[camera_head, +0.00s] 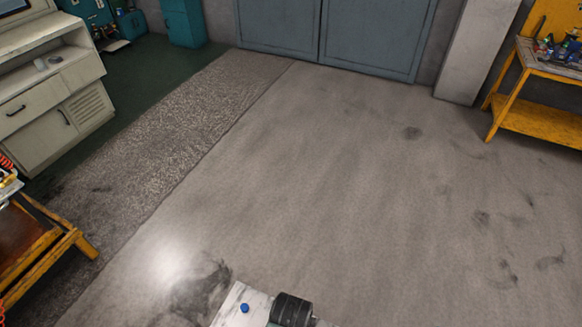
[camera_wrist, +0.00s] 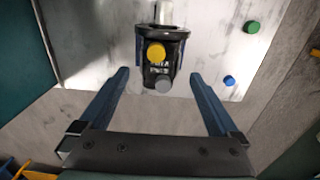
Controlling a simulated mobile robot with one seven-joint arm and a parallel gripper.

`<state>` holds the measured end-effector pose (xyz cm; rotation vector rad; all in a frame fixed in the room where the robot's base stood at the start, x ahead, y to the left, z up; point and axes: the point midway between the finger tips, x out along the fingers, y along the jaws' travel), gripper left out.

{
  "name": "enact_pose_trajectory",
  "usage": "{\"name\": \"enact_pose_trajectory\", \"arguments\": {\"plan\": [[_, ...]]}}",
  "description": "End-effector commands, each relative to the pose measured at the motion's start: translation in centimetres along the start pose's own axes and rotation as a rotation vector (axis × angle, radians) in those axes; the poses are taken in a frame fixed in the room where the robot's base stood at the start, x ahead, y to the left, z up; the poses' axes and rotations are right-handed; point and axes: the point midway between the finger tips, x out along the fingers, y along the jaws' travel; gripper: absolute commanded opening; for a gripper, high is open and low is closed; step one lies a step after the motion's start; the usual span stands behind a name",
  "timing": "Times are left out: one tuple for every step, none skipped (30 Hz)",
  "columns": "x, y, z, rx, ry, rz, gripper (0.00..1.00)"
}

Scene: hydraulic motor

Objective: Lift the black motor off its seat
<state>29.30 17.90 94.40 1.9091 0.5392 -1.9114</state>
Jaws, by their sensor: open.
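The black motor (camera_wrist: 156,75) is in the upper middle of the wrist view, with a yellow round cap, a grey round cap and small white lettering. A wider dark flange is at its far end, with a pale cylindrical piece beyond. My gripper (camera_wrist: 160,76) is open, its two blue-grey fingers pointing toward the motor, one to each side of it in the picture. No contact shows, and I cannot tell the height gap. In the head view the black motor (camera_head: 292,309) is cut off at the bottom edge. The seat under the motor is hidden.
The motor is at a pale, stained tabletop (camera_wrist: 100,50). A green knob (camera_wrist: 252,27) and a blue knob (camera_wrist: 229,81) are to its right in the wrist view. Yellow workbenches stand left (camera_head: 40,255) and right (camera_head: 540,115) in the head view. The floor between is clear.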

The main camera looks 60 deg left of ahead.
Motion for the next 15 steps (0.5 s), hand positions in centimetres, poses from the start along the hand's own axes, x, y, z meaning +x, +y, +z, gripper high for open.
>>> {"name": "enact_pose_trajectory", "arguments": {"plan": [[1.3, 0.0, 0.0, 0.000, 0.000, 0.000, 0.97], [1.7, 0.0, 0.0, 0.000, 0.000, 0.000, 0.97], [2.1, 0.0, 0.0, 0.000, 0.000, 0.000, 0.97], [2.5, 0.0, 0.0, 0.000, 0.000, 0.000, 0.97], [2.8, 0.0, 0.0, 0.000, 0.000, 0.000, 0.97], [3.2, 0.0, 0.0, 0.000, 0.000, 0.000, 0.97], [3.5, 0.0, 0.0, 0.000, 0.000, 0.000, 0.97], [3.8, 0.0, 0.0, 0.000, 0.000, 0.000, 0.97], [4.3, 0.0, 0.0, 0.000, 0.000, 0.000, 0.97], [4.7, 0.0, 0.0, 0.001, 0.000, 0.000, 0.97], [5.0, 0.0, 0.0, 0.001, 0.000, 0.000, 0.97], [5.5, 0.0, 0.0, 0.001, 0.000, 0.000, 0.97], [5.8, 0.0, 0.0, 0.001, 0.000, 0.000, 0.97], [6.1, 0.0, 0.0, 0.001, 0.000, 0.000, 0.97], [6.4, 0.0, 0.0, 0.001, 0.000, 0.000, 0.97]]}}
